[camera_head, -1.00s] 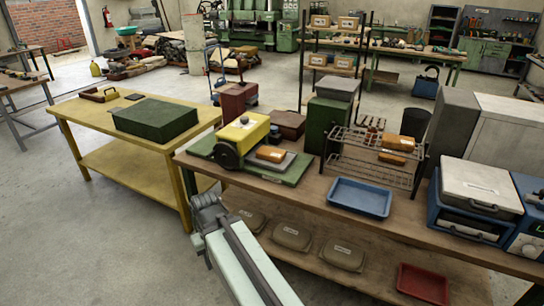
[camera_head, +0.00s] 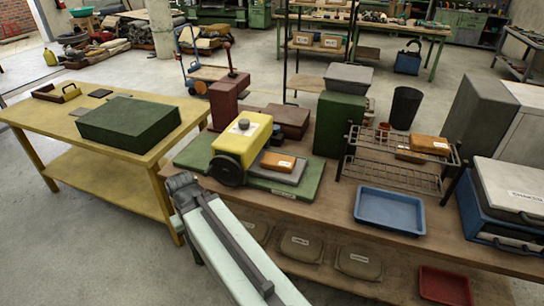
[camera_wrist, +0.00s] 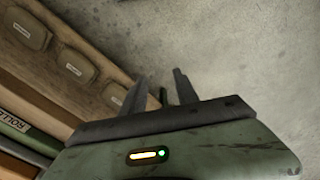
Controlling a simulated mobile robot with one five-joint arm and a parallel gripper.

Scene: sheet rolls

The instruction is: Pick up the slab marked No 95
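Orange-brown slabs with small white labels lie on the brown workbench. One slab (camera_head: 277,161) rests on the grey plate of the yellow-topped machine (camera_head: 240,143). Another slab (camera_head: 431,145) lies on top of the dark wire rack (camera_head: 395,172), with a lower orange piece (camera_head: 409,155) beside it, partly hidden. The labels are too small to read, so I cannot tell which is No 95. In the wrist view my gripper (camera_wrist: 160,76) has its two fingers apart with nothing between them, over bare floor beside the bench's lower shelf. The head view does not clearly show the fingers.
A blue tray (camera_head: 390,210) lies at the bench's front edge, with a red tray (camera_head: 444,286) on the lower shelf. Tan labelled packs (camera_head: 301,247) lie on that shelf. A yellow table (camera_head: 60,119) holds a green box (camera_head: 130,121). The floor at lower left is clear.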

